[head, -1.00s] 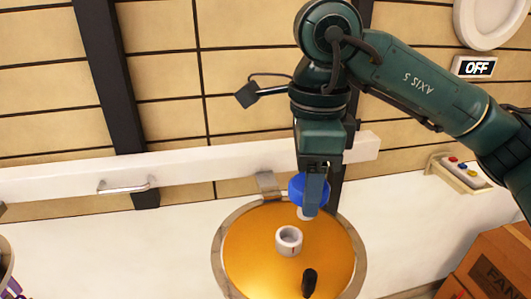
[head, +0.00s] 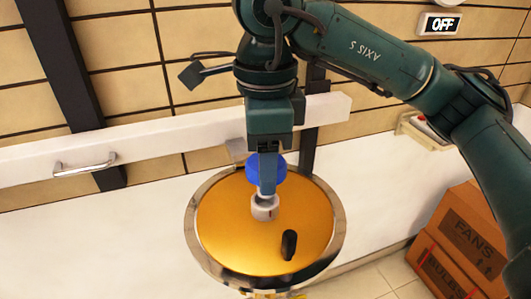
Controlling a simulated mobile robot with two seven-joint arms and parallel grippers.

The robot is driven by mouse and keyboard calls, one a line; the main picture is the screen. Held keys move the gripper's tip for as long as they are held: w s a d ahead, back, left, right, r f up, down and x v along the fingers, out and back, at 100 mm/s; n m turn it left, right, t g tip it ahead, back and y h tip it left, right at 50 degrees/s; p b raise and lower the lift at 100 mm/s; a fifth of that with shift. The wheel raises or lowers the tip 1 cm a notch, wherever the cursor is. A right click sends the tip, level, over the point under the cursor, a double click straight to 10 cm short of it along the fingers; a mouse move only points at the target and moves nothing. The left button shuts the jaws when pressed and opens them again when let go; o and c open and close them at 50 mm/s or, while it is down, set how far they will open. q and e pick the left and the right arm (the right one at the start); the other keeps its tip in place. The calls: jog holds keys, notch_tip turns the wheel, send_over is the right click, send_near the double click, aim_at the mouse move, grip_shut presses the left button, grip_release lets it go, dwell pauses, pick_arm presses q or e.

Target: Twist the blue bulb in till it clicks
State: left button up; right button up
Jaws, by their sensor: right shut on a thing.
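The blue bulb (head: 280,170) is held in my right gripper (head: 267,178), which points down with its jaws shut on it. A jaw covers the front of the bulb. The bulb is upright over the white ring-shaped socket (head: 264,211) on the golden disc (head: 225,222). Its pale base meets the socket's mouth in the picture, but I cannot tell how deep it sits. My left gripper is not in view.
The disc has a metal rim (head: 196,247) and a black knob (head: 289,244) near its front. A white beam (head: 200,140) with a metal handle (head: 85,165) runs behind. An OFF sign (head: 440,24) is on the wall. Cardboard boxes (head: 465,240) stand at the right.

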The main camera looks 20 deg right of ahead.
jog(key=shift+f+b, duration=0.3)
jog(key=shift+f, duration=0.35)
jog(key=shift+f+b, duration=0.6)
jog(key=shift+f, duration=0.45)
jog(key=shift+r+m+p, duration=0.35)
jog(key=shift+m+p, duration=0.3)
jog(key=shift+m, duration=0.05)
jog(key=shift+m+p, duration=0.4)
jog(key=shift+m, duration=0.3)
jog(key=m, duration=0.1)
jog(key=f+m+b, duration=0.1)
jog(key=m, duration=0.1)
jog(key=shift+m+b, duration=0.5)
jog(key=shift+m, duration=0.4)
jog(key=m, duration=0.2)
jog(key=shift+r+m+b, duration=0.1)
jog(key=shift+m+b, duration=0.3)
jog(key=shift+m, duration=1)
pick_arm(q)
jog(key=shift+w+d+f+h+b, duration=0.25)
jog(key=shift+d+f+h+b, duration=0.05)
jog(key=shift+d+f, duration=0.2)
pick_arm(e)
jog(key=shift+r+m, duration=0.15)
jog(key=shift+m, duration=0.25)
